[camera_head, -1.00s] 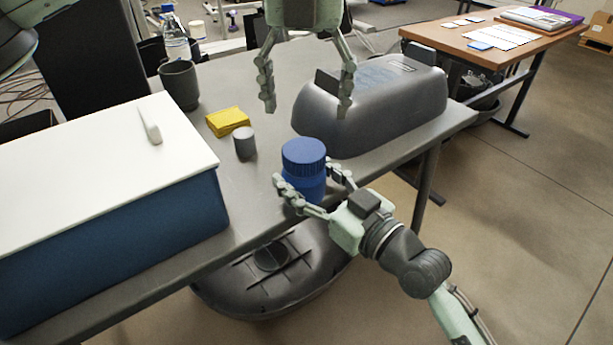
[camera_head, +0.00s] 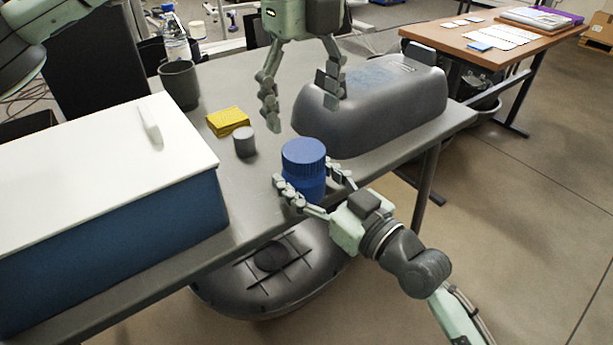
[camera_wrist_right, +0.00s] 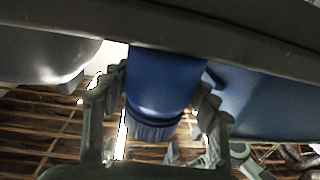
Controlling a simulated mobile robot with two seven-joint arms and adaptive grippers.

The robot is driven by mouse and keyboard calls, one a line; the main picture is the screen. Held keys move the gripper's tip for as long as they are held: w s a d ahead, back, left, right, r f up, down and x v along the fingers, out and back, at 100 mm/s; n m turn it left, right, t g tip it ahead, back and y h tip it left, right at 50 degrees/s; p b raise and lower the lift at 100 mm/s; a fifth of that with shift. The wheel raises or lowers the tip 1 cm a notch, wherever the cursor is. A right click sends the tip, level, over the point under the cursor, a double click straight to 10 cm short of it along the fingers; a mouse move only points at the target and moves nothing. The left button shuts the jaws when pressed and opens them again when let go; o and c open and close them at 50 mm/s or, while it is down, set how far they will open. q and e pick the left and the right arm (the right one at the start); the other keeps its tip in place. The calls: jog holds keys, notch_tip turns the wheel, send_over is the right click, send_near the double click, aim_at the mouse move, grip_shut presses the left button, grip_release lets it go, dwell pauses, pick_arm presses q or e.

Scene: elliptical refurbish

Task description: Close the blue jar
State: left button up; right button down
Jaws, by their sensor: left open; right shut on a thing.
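The blue jar (camera_head: 305,185) stands upright at the front edge of the grey table, with a ribbed blue lid (camera_head: 303,153) on its top. I cannot tell how tightly the lid sits. My right gripper (camera_head: 312,190) is shut on the jar's body from the front right. The right wrist view shows the jar (camera_wrist_right: 163,85) between the two fingers, with the ribbed lid (camera_wrist_right: 152,130) at its end. My left gripper (camera_head: 303,112) is open and empty, pointing down above the table, behind and above the lid and apart from it.
A grey rounded case (camera_head: 375,110) lies right of the jar. A small grey cylinder (camera_head: 244,142), a yellow sponge (camera_head: 227,121) and a dark cup (camera_head: 179,85) stand to the left. A large blue box with a white lid (camera_head: 90,175) fills the table's left.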

aim_at(304, 149)
pick_arm(q)
notch_tip(304, 149, down, 7)
jog(key=shift+f, duration=0.1)
dwell(0.3)
